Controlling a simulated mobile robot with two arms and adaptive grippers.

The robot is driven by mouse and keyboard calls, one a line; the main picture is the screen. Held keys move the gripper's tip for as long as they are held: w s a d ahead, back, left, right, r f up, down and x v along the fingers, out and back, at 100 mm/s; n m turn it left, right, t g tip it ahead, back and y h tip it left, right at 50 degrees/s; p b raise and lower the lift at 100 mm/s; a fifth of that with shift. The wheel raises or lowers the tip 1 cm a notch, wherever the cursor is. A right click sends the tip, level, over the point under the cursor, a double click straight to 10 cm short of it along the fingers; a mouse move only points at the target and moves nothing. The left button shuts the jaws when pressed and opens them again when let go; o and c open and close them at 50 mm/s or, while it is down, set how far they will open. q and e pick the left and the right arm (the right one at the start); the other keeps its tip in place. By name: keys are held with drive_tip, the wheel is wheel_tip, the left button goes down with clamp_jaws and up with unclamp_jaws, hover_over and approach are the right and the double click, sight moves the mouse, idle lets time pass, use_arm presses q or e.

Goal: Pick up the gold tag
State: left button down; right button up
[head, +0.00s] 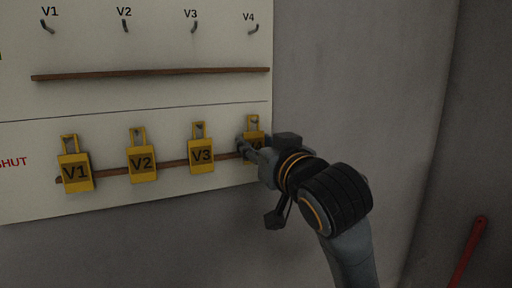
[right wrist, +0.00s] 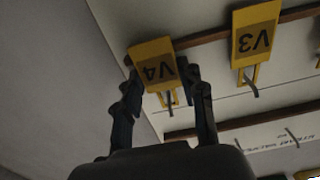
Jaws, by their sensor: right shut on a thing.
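Several alike yellow-gold tags hang on hooks in the lower row of the board: V1 (head: 76,173), V2 (head: 142,163), V3 (head: 202,155) and V4 (head: 256,134). My right gripper (head: 249,149) is at the V4 tag and partly covers it in the head view. In the right wrist view my right gripper (right wrist: 160,82) has one finger on each side of the V4 tag (right wrist: 153,53), shut on it. That tag's loop is still around its hook. V3 (right wrist: 256,38) hangs beside it, clear of the fingers. My left gripper is not in view.
The pale board (head: 150,108) has empty upper hooks labelled V1 to V4, such as the V4 hook (head: 253,29). A brown upper strip (head: 150,74) and lower strip (head: 112,171) cross it. Bare grey wall (head: 350,70) lies right of it. A red bar (head: 467,252) stands at far right.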

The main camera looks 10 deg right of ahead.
drive_tip(key=shift+s+r, duration=0.25)
drive_tip(key=shift+s, duration=0.1)
drive_tip(key=s+d+r, duration=0.1)
drive_tip(key=s+r, duration=0.2)
drive_tip(key=s, duration=0.3)
drive_tip(key=s+d+r+b, duration=0.1)
drive_tip(key=s+r, duration=0.3)
drive_tip(key=s, duration=0.2)
drive_tip(key=shift+s+d, duration=0.35)
drive_tip(key=shift+s, duration=0.1)
drive_tip(key=shift+r, duration=0.1)
